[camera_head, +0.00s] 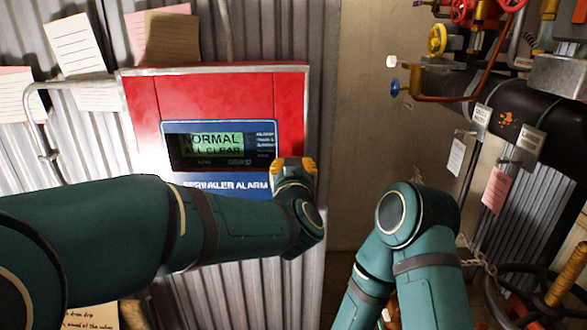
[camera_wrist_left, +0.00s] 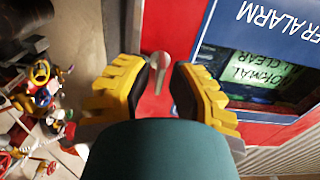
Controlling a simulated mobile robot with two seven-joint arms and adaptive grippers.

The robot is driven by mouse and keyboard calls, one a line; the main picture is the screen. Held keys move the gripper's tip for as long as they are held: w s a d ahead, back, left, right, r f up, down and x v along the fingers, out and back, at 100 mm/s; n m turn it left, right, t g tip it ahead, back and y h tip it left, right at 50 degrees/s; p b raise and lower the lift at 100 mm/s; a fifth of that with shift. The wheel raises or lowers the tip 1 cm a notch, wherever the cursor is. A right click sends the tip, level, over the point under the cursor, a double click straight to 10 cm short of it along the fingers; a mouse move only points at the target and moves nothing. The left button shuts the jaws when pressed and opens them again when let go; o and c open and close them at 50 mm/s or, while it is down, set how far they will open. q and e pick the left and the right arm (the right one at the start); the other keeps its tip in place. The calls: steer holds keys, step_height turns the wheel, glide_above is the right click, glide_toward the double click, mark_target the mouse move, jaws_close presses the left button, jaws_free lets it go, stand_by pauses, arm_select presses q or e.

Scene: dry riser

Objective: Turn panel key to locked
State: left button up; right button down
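The red sprinkler alarm panel (camera_head: 215,92) is on the corrugated wall in the head view. Its display (camera_head: 212,145) reads "NORMAL ALL CLEAR". My left gripper (camera_head: 294,166) is at the panel's lower right, and it hides the key there. In the left wrist view a silver key (camera_wrist_left: 159,62) with a rounded end stands out against the red panel face (camera_wrist_left: 168,20). The yellow and black fingers of my left gripper (camera_wrist_left: 164,78) are on either side of it, with red showing between them and the key. The display (camera_wrist_left: 262,75) shows there upside down. My right gripper is out of view.
Pipes with a yellow valve wheel (camera_head: 437,40) and a blue valve handle (camera_head: 395,88) are at the right. Paper notes (camera_head: 75,45) hang on the wall at the left. A bare tan wall (camera_head: 360,130) is right of the panel.

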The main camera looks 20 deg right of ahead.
arm_select(q)
steer(key=shift+o, duration=0.4)
steer(key=v, duration=1.2)
steer(key=w+a+f+g, duration=0.2)
steer(key=a+f, duration=0.2)
steer(key=f, duration=0.5)
steer(key=w+a+f+g+y, duration=0.1)
steer(key=a+f+g, duration=0.25)
steer(key=f, duration=0.55)
steer(key=w+a+f+g, duration=0.15)
steer(key=a+f, duration=0.25)
steer(key=f, duration=0.5)
steer(key=s+a+f+n+g, duration=0.2)
steer(key=s+a+f+g, duration=0.2)
steer(key=s+a+f, duration=0.2)
steer(key=s+a+f+n+g, duration=0.2)
steer(key=s+a+f+g, duration=0.2)
steer(key=s+f, duration=0.6)
step_height(320, 180, down, 5)
steer(key=shift+a+n+g, duration=0.3)
steer(key=shift+a+g, duration=0.1)
steer(key=shift+a, duration=0.6)
